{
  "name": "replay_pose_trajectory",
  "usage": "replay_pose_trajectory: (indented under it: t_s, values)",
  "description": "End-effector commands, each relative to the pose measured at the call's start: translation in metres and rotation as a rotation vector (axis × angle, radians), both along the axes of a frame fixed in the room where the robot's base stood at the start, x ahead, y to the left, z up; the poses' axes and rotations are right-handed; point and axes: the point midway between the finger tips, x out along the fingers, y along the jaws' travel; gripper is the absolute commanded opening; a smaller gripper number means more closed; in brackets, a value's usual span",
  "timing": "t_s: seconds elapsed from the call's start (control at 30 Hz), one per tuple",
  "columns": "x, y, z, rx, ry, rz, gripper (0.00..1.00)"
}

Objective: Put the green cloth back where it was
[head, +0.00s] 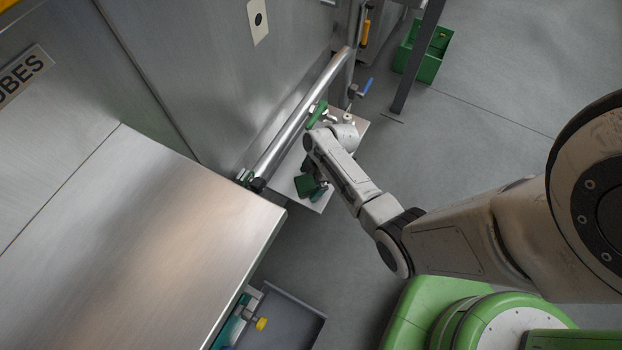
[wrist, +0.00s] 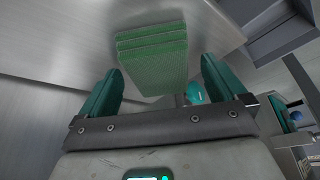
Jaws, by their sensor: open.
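The green cloth (wrist: 152,62) is a folded, layered stack in the wrist view, lying on a pale metal surface (wrist: 80,25). My gripper (wrist: 160,66) is open, with one teal finger on each side of the cloth. Gaps show between the cloth and both fingers, and none of it is gripped. My wrist hides part of the shelf, and my fingers are hard to make out there.
A steel rail (head: 300,118) runs along the machine beside the shelf. A green handle (head: 317,114) and a blue-handled part (head: 366,87) are near its far end. A steel counter (head: 140,230) fills the lower left. A green crate (head: 423,50) stands beyond a dark post.

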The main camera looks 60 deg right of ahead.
Motion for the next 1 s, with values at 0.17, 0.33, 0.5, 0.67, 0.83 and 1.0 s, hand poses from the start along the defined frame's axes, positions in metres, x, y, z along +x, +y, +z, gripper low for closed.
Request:
replay_pose_trajectory:
  t_s: [0.17,0.33,0.5,0.67,0.83,1.0]
  values:
    - [-0.007,-0.008,0.028,-0.002,-0.002,-0.002,0.98]
    - [-0.017,-0.018,0.061,-0.002,-0.002,-0.002,0.98]
    - [-0.024,-0.027,0.089,-0.002,-0.002,-0.001,0.98]
    - [-0.029,-0.032,0.105,-0.001,-0.001,-0.001,0.98]
    - [-0.033,-0.023,0.112,0.0,0.022,-0.02,0.98]
    - [-0.046,0.023,0.126,-0.013,0.13,-0.15,0.98]
